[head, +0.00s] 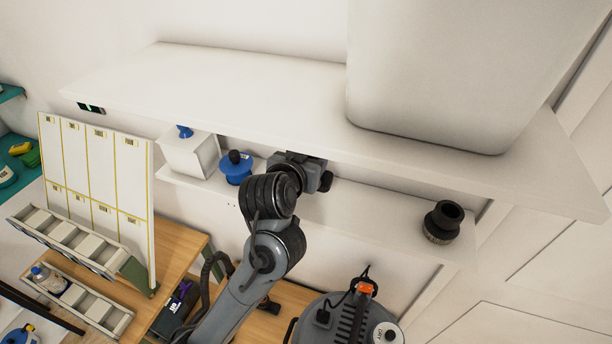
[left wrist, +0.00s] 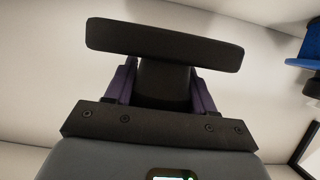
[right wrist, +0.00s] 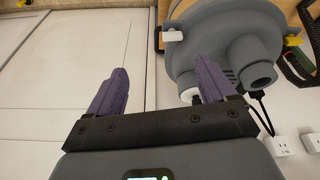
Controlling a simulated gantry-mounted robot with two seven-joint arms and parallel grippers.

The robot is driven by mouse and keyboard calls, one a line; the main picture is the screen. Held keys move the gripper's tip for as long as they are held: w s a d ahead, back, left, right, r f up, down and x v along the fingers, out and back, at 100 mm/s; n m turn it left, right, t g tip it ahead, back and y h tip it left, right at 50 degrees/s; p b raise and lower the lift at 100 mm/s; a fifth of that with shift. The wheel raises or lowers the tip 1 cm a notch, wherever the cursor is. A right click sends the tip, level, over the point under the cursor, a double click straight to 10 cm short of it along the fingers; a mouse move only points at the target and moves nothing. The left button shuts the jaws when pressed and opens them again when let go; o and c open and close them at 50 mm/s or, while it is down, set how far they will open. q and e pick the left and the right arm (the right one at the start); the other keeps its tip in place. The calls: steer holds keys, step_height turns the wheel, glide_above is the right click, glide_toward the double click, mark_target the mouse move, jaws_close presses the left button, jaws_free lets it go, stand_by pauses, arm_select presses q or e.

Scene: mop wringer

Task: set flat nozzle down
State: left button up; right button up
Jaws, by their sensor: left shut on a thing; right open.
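The flat nozzle (left wrist: 165,45) is a black T-shaped piece with a wide flat bar and a short round neck (left wrist: 165,85). My left gripper (left wrist: 163,88) is shut on its neck, with a purple finger on each side. In the head view the left gripper (head: 302,160) is under the front edge of the upper shelf, at the lower white shelf (head: 370,215). The nozzle is mostly hidden there, and I cannot tell whether it touches the shelf. My right gripper (right wrist: 160,90) is open and empty; it is outside the head view.
On the lower shelf, a blue round attachment (head: 236,168) and a white box (head: 190,155) stand left of the left gripper. A black round brush (head: 442,222) stands at the right end, with bare shelf between. A grey vacuum (right wrist: 225,45) is beyond my right gripper.

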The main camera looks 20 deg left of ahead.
arm_select(q)
steer(key=shift+w+a+f, duration=0.3)
steer(key=shift+w+f, duration=0.05)
steer(key=shift+f, duration=0.1)
step_height(320, 180, down, 4)
steer(key=shift+r, duration=0.25)
steer(key=shift+f, duration=0.1)
steer(key=shift+f, duration=0.15)
steer(key=shift+f, duration=0.1)
steer(key=o, duration=1.1)
steer(key=shift+c, duration=0.2)
